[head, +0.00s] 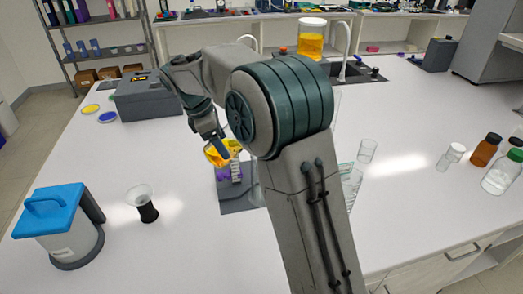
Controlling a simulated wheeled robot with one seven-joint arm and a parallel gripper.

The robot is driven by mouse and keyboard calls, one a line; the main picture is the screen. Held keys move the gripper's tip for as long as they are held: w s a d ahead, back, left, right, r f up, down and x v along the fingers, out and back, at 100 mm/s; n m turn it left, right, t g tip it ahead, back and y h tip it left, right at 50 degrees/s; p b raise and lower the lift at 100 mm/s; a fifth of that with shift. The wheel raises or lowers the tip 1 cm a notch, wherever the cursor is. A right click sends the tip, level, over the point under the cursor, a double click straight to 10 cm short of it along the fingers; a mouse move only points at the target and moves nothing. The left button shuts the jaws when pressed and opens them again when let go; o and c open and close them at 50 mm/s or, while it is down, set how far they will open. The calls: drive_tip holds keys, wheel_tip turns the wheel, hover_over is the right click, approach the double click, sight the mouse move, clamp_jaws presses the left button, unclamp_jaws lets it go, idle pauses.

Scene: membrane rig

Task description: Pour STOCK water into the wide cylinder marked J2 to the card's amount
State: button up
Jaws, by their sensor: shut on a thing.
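My gripper (219,152) is low over the middle of the white bench. It is shut on a small orange-yellow thing (216,158), partly hidden by the fingers; I cannot tell what it is. Just below it is a dark grey base (238,202) with purple and pale parts. A clear empty-looking cylinder (367,151) stands right of my arm, and another clear vessel (353,182) is partly hidden by the arm. No mark J2, STOCK label or card text is readable. A jar of amber liquid (311,42) shows at the back, above my arm.
A blue-topped grey container (62,228) and a black-based clear funnel-like cup (145,205) stand at left. A grey box (150,98) is behind. Brown (485,150) and green-capped (503,173) bottles stand at right beside a small clear vial (451,157). A sink (352,72) lies at the back.

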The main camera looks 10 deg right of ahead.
drive_tip(key=shift+d+r+y+b, duration=0.25)
drive_tip(key=shift+r+y+b, duration=0.15)
drive_tip(key=shift+r+y, duration=0.4)
drive_tip(key=shift+d+r+y+b, duration=0.2)
drive_tip(key=shift+r+y+b, duration=0.25)
drive_tip(key=shift+y, duration=0.55)
drive_tip(key=shift+d+r+y+b, duration=0.35)
drive_tip(key=shift+r+y, duration=0.15)
drive_tip(key=shift+y, duration=0.2)
idle(0.5)
drive_tip(key=shift+d+r+y, duration=0.3)
drive_tip(key=shift+d+y, duration=0.2)
drive_tip(key=shift+d, duration=0.05)
drive_tip(key=shift+d+r+y, duration=0.25)
drive_tip(key=shift+d+y, duration=0.25)
drive_tip(key=shift+d, duration=0.05)
idle(1.0)
